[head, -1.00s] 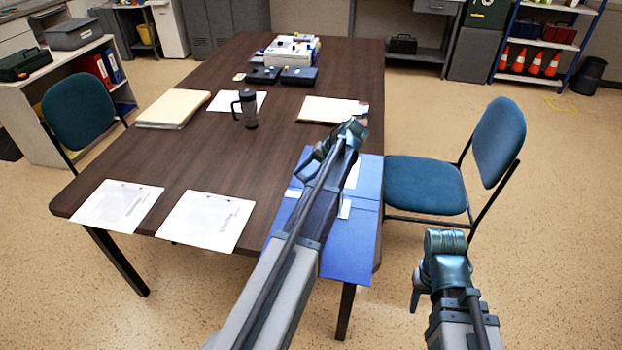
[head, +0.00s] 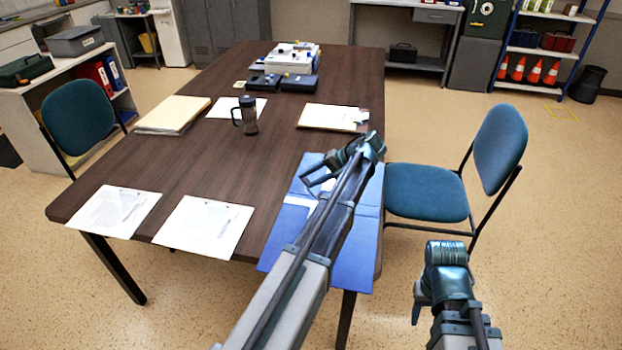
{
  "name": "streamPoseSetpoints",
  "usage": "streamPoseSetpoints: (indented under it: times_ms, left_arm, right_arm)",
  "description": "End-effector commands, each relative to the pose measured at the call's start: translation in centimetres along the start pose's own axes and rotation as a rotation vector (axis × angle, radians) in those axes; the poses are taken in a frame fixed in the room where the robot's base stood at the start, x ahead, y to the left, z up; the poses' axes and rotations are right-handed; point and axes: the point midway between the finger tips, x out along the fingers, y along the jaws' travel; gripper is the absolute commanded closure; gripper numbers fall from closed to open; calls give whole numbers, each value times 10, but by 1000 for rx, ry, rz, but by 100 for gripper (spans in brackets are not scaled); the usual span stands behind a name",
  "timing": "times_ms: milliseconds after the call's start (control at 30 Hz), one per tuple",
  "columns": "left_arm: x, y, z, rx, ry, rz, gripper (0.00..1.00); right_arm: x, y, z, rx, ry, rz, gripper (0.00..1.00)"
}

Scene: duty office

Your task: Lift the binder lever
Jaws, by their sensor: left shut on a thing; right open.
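The blue binder (head: 345,265) lies open on the right front edge of the table, with white paper in it. My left arm crosses above it and hides much of its middle. My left gripper (head: 309,182) is over the far half of the binder, shut on what seems to be the binder lever; the lever itself is too small and covered to make out. My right gripper (head: 418,308) is off the table at lower right, above the floor, open and empty, its fingers pointing down.
On the table (head: 165,170) are two loose sheets (head: 203,226), a dark mug (head: 248,115), folders (head: 172,114), a paper stack (head: 330,117) and boxes (head: 292,58) at the back. A blue chair (head: 428,192) stands close at the right.

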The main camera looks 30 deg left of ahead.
Motion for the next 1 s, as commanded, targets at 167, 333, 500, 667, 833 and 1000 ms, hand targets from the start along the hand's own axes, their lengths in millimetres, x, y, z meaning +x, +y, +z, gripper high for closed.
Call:
streamPoseSetpoints:
  times_ms: [167,333,500,667,833,1000]
  left_arm:
    - [0,0,0,0,0,-1,42]
    - [0,0,0,0,0,0,28]
    - [0,0,0,0,1,0,28]
    - [-12,-2,-1,1,1,0,28]
    - [-46,-5,-2,3,3,0,28]
    - [-84,-5,-2,3,3,1,28]
  right_arm:
    - [0,0,0,0,0,0,50]
    - [0,0,0,0,0,0,50]
    - [0,0,0,0,0,0,50]
    - [-10,1,1,0,0,0,50]
    - [-34,3,2,0,0,0,50]
    - [-59,6,4,1,0,0,50]
